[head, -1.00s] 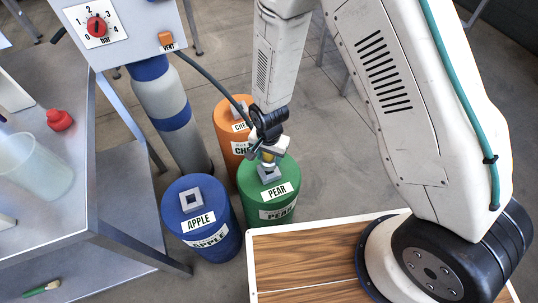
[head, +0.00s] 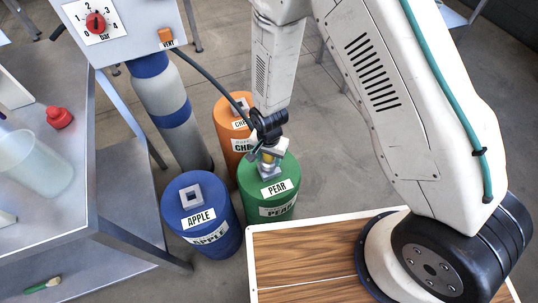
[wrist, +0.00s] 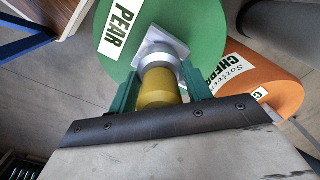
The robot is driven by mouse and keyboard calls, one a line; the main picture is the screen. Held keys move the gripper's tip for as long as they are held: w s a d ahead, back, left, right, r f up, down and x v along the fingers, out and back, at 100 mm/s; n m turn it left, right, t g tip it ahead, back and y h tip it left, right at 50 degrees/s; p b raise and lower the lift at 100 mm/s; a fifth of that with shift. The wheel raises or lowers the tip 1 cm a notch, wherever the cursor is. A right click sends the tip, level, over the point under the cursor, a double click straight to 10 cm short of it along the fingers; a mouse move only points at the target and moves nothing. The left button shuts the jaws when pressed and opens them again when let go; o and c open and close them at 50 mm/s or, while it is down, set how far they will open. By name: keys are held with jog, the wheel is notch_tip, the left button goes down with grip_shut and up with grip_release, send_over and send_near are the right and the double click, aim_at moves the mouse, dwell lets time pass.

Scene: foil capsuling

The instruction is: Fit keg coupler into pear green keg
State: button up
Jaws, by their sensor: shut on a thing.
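The green keg (head: 264,200) with PEAR labels stands on the floor, with a pale square socket on its top (head: 265,173). The keg coupler, a yellow cylinder (wrist: 158,88) with a grey lower collar (wrist: 156,59), is held between the green fingers of my gripper (wrist: 159,92). In the head view my gripper (head: 269,158) is directly above the keg's socket. In the wrist view the collar overlaps the square socket (wrist: 150,45) and seems to meet it. How deep it sits cannot be told.
The blue APPLE keg (head: 202,222) stands close at left, and the orange keg (head: 231,110) stands just behind. A hose (head: 212,80) runs from the gauge panel (head: 120,25) to the coupler area. A steel bench (head: 85,170) is at left.

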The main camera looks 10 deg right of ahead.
jog(key=shift+f, duration=0.65)
jog(key=o, duration=1.3)
jog(key=shift+r, duration=0.1)
jog(key=shift+r, duration=3.85)
